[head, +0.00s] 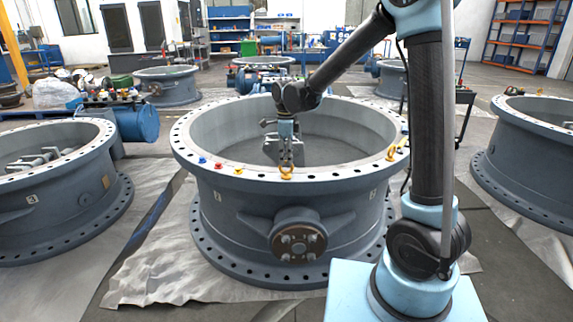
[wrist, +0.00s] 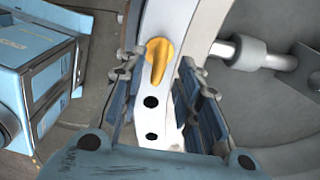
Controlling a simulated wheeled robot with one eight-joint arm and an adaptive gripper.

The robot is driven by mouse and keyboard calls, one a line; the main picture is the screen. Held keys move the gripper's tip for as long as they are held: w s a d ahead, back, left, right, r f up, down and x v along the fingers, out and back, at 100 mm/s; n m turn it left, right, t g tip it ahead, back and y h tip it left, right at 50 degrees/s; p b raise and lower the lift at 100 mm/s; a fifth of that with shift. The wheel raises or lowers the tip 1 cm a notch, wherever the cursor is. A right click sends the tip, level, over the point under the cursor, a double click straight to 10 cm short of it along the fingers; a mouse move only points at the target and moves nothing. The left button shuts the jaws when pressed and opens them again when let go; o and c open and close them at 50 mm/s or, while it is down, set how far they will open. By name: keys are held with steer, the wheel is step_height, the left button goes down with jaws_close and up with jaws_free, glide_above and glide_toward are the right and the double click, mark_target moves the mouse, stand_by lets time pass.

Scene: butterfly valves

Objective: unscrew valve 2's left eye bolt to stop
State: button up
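The middle valve (head: 290,220) is a large grey flanged ring; its small label is too small to read surely. A yellow eye bolt (head: 287,172) stands on its near rim, and another yellow eye bolt (head: 391,154) sits on the rim at the right. My gripper (head: 286,162) is just above the near eye bolt, pointing down. In the wrist view, the near eye bolt (wrist: 158,60) lies between the spread fingertips of my gripper (wrist: 160,68), with visible gaps at both sides. The gripper is open and holds nothing.
Blue (head: 202,159), red (head: 218,164) and yellow (head: 239,170) caps sit on the rim left of the near eye bolt. Other valves stand at left (head: 60,205) and right (head: 530,150). A round side flange (head: 299,242) juts out below the rim.

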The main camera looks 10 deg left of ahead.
mark_target(286, 169)
steer(key=shift+f, duration=1.55)
jaws_close()
